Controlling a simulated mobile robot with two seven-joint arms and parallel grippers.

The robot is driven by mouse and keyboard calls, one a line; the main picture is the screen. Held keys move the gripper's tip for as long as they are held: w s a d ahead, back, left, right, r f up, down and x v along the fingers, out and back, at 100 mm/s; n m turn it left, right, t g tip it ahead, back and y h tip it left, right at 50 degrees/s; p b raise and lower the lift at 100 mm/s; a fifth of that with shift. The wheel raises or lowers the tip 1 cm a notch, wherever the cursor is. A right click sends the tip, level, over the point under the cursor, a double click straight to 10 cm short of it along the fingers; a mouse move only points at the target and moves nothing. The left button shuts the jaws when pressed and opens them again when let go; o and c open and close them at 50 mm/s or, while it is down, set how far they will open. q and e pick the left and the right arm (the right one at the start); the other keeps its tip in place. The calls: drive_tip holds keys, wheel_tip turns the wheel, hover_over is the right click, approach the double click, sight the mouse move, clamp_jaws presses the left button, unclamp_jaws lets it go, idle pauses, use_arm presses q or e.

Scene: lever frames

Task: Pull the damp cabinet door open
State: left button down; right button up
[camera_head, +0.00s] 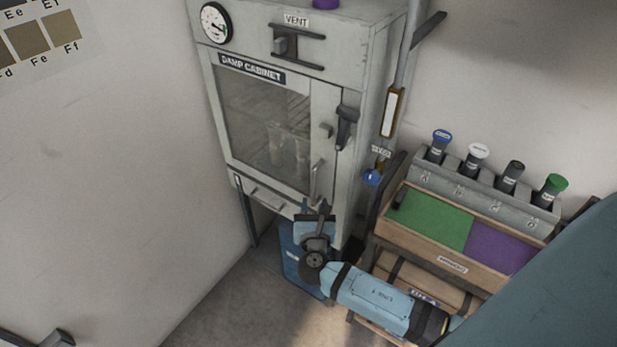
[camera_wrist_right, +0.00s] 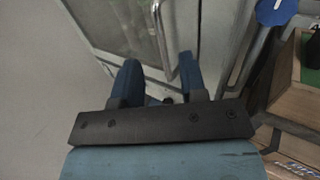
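The damp cabinet (camera_head: 290,45) stands against the wall in the head view. Its glass-windowed door (camera_head: 262,125) looks shut. A vertical metal bar handle (camera_head: 316,183) is on the door's lower right, and a dark latch lever (camera_head: 346,128) sits higher on the right edge, hanging down. My right gripper (camera_head: 318,208) is just below the bar handle. In the right wrist view its two blue fingers (camera_wrist_right: 158,75) are apart, with the handle's lower end (camera_wrist_right: 161,40) between them, closer to the right finger. I cannot tell whether they touch. A dark part at the lower left edge may be my left gripper (camera_head: 45,338).
A rack of capped tubes (camera_head: 485,185) and a wooden tray (camera_head: 450,262) with green and purple sections stand to the right. A pipe (camera_head: 405,55) with a blue-tagged valve (camera_head: 373,177) runs beside the cabinet. Floor left of the cabinet is clear.

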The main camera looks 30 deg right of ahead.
sight(314, 180)
drive_tip(key=p+x, duration=0.1)
drive_tip(key=x, duration=0.9)
clamp_jaws()
